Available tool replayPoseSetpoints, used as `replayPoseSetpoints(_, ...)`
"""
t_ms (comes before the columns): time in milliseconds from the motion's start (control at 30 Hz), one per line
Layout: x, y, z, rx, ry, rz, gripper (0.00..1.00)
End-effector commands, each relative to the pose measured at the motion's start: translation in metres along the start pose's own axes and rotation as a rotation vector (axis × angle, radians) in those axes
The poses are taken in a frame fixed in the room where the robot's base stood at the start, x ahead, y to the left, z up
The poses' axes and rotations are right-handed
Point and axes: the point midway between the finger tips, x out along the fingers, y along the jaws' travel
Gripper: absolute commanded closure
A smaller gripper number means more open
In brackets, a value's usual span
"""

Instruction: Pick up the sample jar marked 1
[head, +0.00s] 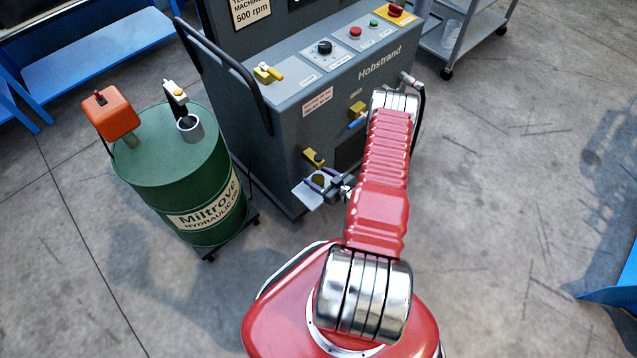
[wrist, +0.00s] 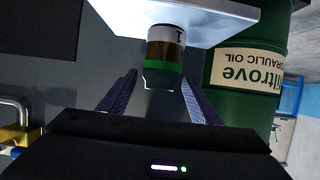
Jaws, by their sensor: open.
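The sample jar marked 1 (wrist: 164,58) shows in the wrist view, which appears upside down. It has a white label with a 1, a brown band and a green band, and it stands on a pale shelf (wrist: 215,14). My gripper (wrist: 160,82) is open, its two purple fingers on either side of the jar's line. I cannot tell whether they touch it. In the head view my gripper (head: 322,181) is over the small shelf (head: 308,196) at the machine's front, with a small olive patch between the fingers.
A grey trolley (head: 452,40) is at the back right.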

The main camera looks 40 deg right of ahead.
Motion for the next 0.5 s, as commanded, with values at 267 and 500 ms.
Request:
replayPoseSetpoints(267,0.0,0.0003,-0.0001,0.0,0.0,0.0,0.42)
replayPoseSetpoints(500,-0.0002,0.0004,-0.0002,-0.001,0.0,0.0,0.43)
